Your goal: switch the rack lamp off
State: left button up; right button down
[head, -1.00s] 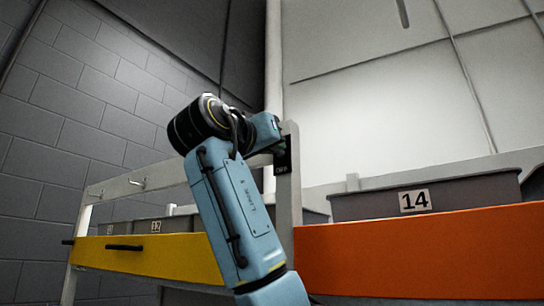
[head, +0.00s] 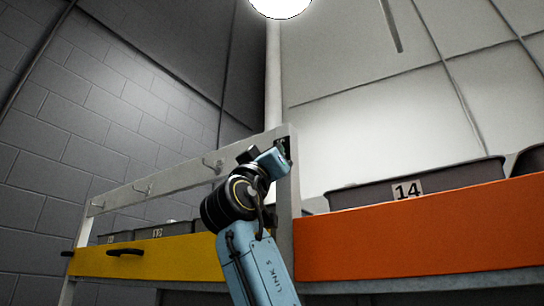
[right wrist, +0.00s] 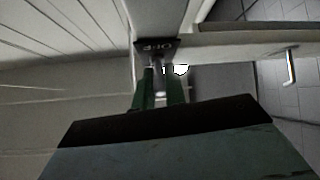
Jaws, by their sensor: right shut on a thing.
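A small black switch plate (head: 286,143) sits near the top of the grey rack post, partly hidden by my right gripper (head: 280,157). In the right wrist view, the plate (right wrist: 157,47) reads OFF. Below it, the green fingers of my right gripper (right wrist: 160,88) are shut on a small pale switch lever (right wrist: 160,71). Its exact position is hard to make out. A round lamp (head: 281,6) glows bright white at the top edge of the head view, cut off by the frame. I cannot see my left gripper.
The rack has a yellow front beam (head: 150,258) on the left and an orange one (head: 420,232) on the right. A grey bin labelled 14 (head: 460,180) stands behind the orange beam. Hooks (head: 142,188) stick out from the upper rail.

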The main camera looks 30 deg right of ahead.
dwell(0.4)
jog(key=c, duration=1.5)
grip_release()
jog(key=shift+o, duration=0.2)
jog(key=shift+t, duration=0.3)
jog(key=shift+a+f, duration=0.1)
jog(key=b+v, duration=0.5)
jog(key=v, duration=0.8)
jog(key=shift+a, duration=0.15)
